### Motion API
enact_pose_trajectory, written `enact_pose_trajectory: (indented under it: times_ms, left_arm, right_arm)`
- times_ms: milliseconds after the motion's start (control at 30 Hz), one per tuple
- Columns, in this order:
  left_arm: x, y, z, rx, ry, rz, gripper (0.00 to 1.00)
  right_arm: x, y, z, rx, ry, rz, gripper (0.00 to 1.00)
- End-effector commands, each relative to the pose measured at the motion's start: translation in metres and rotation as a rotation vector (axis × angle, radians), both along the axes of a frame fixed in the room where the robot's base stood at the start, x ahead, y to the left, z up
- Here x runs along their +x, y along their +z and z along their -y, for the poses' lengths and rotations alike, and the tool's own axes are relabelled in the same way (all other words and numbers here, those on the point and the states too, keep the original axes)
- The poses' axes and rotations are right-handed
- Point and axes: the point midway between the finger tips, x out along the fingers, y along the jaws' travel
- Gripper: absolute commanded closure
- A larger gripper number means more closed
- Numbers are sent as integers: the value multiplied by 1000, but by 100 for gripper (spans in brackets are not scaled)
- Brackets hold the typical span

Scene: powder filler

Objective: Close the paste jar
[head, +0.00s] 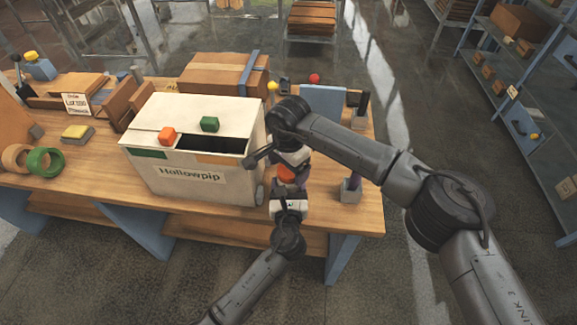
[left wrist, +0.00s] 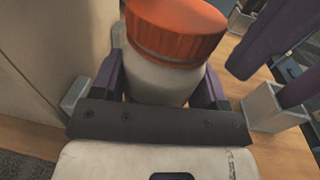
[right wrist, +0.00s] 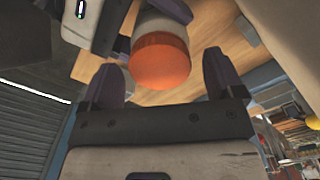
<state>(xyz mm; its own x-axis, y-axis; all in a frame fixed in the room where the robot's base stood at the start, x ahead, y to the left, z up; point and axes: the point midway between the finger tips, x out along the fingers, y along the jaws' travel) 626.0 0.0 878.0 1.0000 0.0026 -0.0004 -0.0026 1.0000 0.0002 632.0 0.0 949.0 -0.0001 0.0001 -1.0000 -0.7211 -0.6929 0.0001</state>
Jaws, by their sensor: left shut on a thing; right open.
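The paste jar is a white jar (left wrist: 160,82) with an orange lid (left wrist: 175,32) on top, as the left wrist view shows. The orange lid also shows in the head view (head: 286,174) and the right wrist view (right wrist: 160,62). My left gripper (left wrist: 163,85) is shut around the white body, below the lid. My right gripper (right wrist: 165,82) is open, its fingers pointing toward the lid, with no contact visible. I cannot tell how tightly the lid sits on the jar.
A white Hallowpip box (head: 195,182) with orange and green knobs stands close left of the jar. A grey holder (head: 351,190) with a purple post stands to the right. A cardboard box (head: 222,76) lies behind. The wooden table (head: 375,205) ends just right of the holder.

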Motion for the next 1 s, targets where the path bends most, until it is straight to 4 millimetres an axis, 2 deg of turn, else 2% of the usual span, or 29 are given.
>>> enact_pose_trajectory:
  times_ms: [400, 733, 1000]
  left_arm:
    - [0, 0, 0, 0, 0, -1, 99]
    - [0, 0, 0, 0, 0, -1, 99]
    - [0, 0, 0, 0, 0, -1, 99]
  right_arm:
    - [0, 41, 0, 0, 0, 1, 13]
    - [0, 44, 0, 1, 8, 1, 15]
    - [0, 69, 0, 0, 211, 1, 15]
